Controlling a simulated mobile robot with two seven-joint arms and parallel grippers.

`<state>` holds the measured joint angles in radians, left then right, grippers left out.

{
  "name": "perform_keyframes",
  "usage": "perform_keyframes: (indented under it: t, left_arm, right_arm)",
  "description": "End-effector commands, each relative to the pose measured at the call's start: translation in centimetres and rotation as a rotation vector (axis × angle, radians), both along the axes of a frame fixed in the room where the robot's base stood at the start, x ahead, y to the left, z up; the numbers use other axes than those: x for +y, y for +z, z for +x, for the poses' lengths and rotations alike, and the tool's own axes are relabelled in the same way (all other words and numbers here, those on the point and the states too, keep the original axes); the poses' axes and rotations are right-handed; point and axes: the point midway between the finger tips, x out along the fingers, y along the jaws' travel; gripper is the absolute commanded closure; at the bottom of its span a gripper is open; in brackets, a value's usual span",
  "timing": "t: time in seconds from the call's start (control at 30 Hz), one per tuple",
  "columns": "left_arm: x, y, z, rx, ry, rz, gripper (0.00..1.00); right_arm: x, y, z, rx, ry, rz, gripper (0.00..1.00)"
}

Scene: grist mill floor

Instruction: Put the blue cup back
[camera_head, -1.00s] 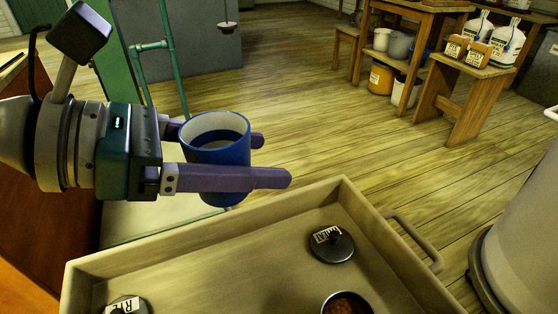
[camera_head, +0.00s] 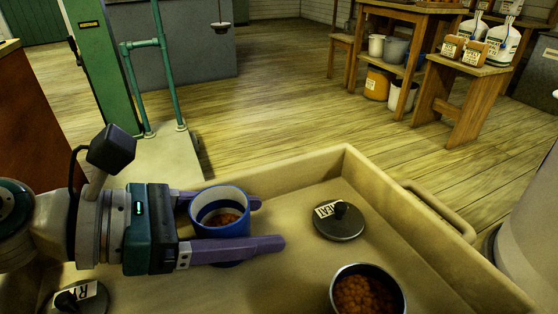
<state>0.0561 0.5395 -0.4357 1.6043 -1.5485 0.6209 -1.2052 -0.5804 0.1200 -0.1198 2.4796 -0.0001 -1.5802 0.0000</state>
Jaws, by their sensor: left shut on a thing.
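The blue cup (camera_head: 205,218) is upright over the tan tray (camera_head: 345,165), inside its walls. It has a pale inner wall and something orange-brown at the bottom. My left gripper (camera_head: 268,224) comes in from the left, its purple fingers shut on the cup from the near and far sides. The near finger hides the cup's lower part, so I cannot tell whether it touches the tray floor. My right gripper is not in view.
The tray also holds a dark labelled lid weight (camera_head: 338,222), a bowl of orange-brown grains (camera_head: 366,292) and another dark labelled piece (camera_head: 77,299) at lower left. Tray floor is bare between cup and lid weight. A wooden bench (camera_head: 465,100) with jugs stands far off.

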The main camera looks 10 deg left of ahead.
Motion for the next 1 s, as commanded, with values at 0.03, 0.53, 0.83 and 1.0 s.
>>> perform_keyframes:
  t: [0.03,0.53,0.83,1.0]
  left_arm:
    - [0.0,0.1,0.0,-0.001,0.0,-0.001,1.0]
    - [0.0,-0.2,0.0,0.0,0.0,0.0,0.19]
    - [2.0,1.2,-1.4,0.002,-0.001,0.005,0.19]
    - [5.1,2.7,-3.5,0.005,0.0,0.005,0.19]
  right_arm:
    - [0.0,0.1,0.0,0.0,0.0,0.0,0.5]
    - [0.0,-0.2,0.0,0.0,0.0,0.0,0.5]
    - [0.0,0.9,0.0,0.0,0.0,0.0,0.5]
    - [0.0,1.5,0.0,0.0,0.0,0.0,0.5]
